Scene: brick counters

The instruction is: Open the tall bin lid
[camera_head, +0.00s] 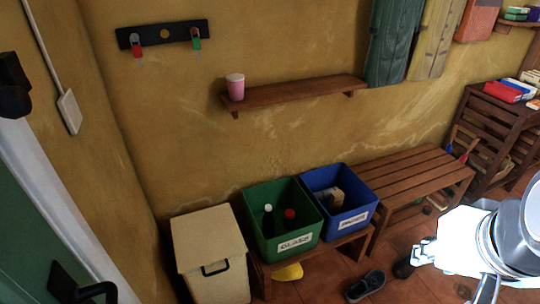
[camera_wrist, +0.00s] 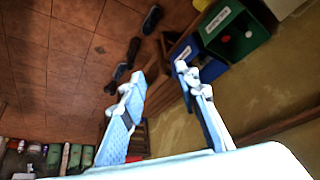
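The tall beige bin (camera_head: 222,283) stands on the floor at the left, beside the green bin. Its flat lid (camera_head: 208,236) lies shut on top, and a black handle (camera_head: 215,268) shows on its front. A pale corner, likely of this bin (camera_wrist: 284,6), shows at the top right edge of the wrist view. My gripper (camera_wrist: 160,72) is open and empty, its two fingers apart. In the head view it is at the lower right, well to the right of the tall bin, and its fingertips are partly blurred by glare.
A green bin (camera_head: 257,211) holding bottles and a blue bin (camera_head: 359,199) stand on a low wooden bench between the tall bin and my arm. A slatted bench (camera_head: 410,174) is at the right. Shoes (camera_head: 366,285) lie on the tiled floor. A wall shelf (camera_head: 300,92) holds a pink cup.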

